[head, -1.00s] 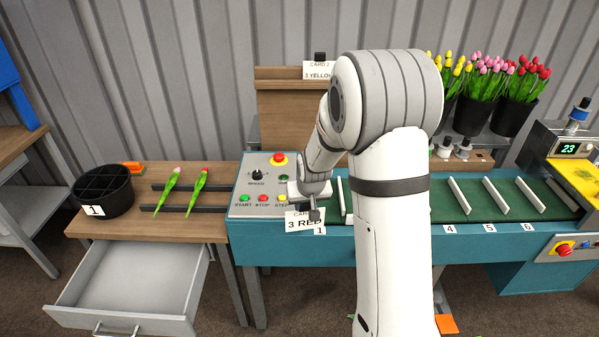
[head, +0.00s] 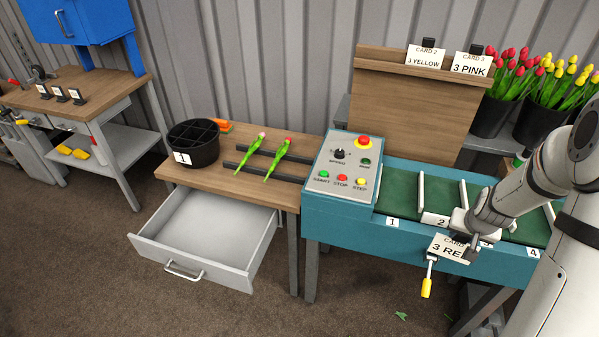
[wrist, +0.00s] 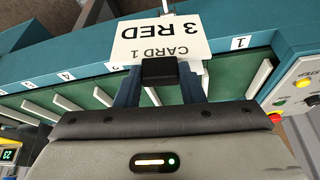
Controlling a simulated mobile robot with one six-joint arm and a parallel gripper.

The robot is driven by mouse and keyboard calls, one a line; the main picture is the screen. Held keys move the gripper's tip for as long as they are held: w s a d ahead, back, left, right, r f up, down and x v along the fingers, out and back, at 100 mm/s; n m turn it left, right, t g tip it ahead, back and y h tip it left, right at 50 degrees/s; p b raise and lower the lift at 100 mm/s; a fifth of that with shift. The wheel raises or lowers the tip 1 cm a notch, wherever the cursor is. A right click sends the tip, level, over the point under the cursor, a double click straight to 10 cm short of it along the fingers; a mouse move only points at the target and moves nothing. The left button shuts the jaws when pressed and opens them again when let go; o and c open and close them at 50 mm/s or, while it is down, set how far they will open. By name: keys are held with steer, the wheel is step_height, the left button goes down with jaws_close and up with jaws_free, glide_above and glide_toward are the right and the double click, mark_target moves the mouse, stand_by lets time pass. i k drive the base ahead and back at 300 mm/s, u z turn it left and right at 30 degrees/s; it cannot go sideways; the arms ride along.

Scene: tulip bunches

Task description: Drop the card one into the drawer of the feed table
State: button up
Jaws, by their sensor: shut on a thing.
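My gripper (head: 468,241) is shut on the card one (head: 449,247), a white card reading "3 RED", and holds it in front of the conveyor's near side. In the wrist view the card (wrist: 160,38) reads "CARD 1, 3 RED", with its black grip block (wrist: 160,71) between my fingers. The feed table (head: 230,185) is wooden and stands left of the conveyor. Its grey drawer (head: 165,246) is pulled out toward the front and looks empty. The card is well to the right of the drawer, apart from it.
On the feed table are a black round bin (head: 194,150) and two tulips (head: 266,155) on dark rails. The control panel (head: 343,170) stands between the table and my gripper. A yellow-handled crank (head: 427,285) hangs below the card. Floor is clear before the drawer.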

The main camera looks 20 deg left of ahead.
mark_target(240, 235)
steer(key=u, duration=0.25)
steer(key=i, duration=0.15)
steer(key=z, duration=2.2)
steer(key=k, duration=1.85)
steer(key=u, duration=2.3)
steer(key=i, duration=0.95)
steer(key=z, duration=0.05)
